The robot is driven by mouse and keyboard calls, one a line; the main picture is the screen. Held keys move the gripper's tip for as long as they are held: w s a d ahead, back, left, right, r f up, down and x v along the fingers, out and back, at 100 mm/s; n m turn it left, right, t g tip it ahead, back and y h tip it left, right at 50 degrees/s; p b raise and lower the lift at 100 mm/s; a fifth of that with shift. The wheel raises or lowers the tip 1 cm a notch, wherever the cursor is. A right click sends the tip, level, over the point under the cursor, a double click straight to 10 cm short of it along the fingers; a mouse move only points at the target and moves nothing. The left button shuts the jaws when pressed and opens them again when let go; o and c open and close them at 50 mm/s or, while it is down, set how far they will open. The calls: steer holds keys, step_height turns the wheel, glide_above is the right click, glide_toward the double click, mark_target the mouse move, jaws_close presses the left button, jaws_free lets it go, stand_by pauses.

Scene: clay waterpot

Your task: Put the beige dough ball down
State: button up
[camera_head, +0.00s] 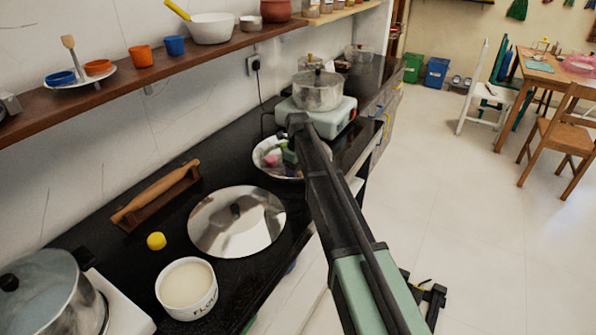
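I cannot make out a beige dough ball in this view. A small yellow ball (156,241) lies on the black counter, left of the round steel lid. My arm reaches from the bottom edge up across the counter's front. I cannot clearly pick out my gripper's fingertips, and I cannot tell whether they are open or hold anything. A steel basin (262,163) with pink and green things in it stands just left of the arm, which partly hides it.
A round steel lid (262,222), a white flour tub (189,312) and a wooden rack (160,193) stand on the counter (110,262). A steel pot (318,91) stands on a pale stove (342,118). Another pot (52,285) is at lower left. A shelf (120,80) runs above.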

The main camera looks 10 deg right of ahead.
step_height(320, 180, up, 13)
steer(key=p, duration=1.3)
steer(key=s+n, duration=2.8)
steer(key=s, duration=0.7)
steer(key=shift+f+n+b, duration=0.3)
steer(key=shift+f+b, duration=0.05)
